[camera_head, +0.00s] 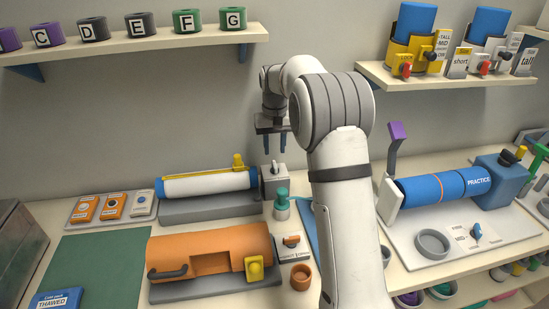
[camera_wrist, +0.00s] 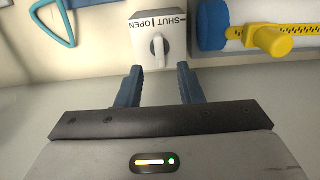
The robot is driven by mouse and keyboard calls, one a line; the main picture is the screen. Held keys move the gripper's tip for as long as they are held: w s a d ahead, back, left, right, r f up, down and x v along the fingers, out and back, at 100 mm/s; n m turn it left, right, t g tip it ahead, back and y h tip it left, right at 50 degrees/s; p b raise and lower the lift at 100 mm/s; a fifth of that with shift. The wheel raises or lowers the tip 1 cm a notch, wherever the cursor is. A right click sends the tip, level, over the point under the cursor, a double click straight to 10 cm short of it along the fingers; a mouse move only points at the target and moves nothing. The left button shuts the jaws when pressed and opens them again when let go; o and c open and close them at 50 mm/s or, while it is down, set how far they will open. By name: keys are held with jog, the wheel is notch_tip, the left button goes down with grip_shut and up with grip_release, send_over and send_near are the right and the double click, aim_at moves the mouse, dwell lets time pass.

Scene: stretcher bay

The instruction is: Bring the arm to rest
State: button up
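My gripper (camera_head: 275,142) hangs at the back of the bench, above and behind the grey valve block (camera_head: 273,178). In the wrist view my gripper (camera_wrist: 161,85) has its two blue fingers apart, with nothing between them. Beyond the fingertips, the valve block (camera_wrist: 158,40) shows a "SHUT | OPEN" label and a pale knob pointing along the middle. My fingers look apart from the block. My white arm crosses the middle of the head view and hides part of the bench behind it.
A white cylinder with a yellow rail (camera_head: 208,184) lies left of the valve block. An orange cylinder (camera_head: 212,251) lies in front. A green pump-like piece (camera_head: 282,199) stands nearby. A blue "PRACTICE" cylinder (camera_head: 440,187) lies right. Shelves (camera_head: 140,44) hang above. A green mat (camera_head: 95,268) has clear room.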

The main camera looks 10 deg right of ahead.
notch_tip(320, 180, up, 2)
jog(key=shift+r, duration=0.1)
jog(key=shift+s+r, duration=0.1)
jog(key=shift+r, duration=0.05)
jog(key=s+r+t+p, duration=0.1)
jog(key=s+r+p, duration=0.2)
jog(key=s+r, duration=0.5)
jog(key=s+r+t+p, duration=0.15)
jog(key=s+r, duration=0.35)
jog(key=s, duration=0.7)
jog(key=s+f+t+p, duration=0.1)
jog(key=s+p, duration=0.3)
jog(key=s, duration=1.3)
jog(key=shift+s+d+f, duration=0.3)
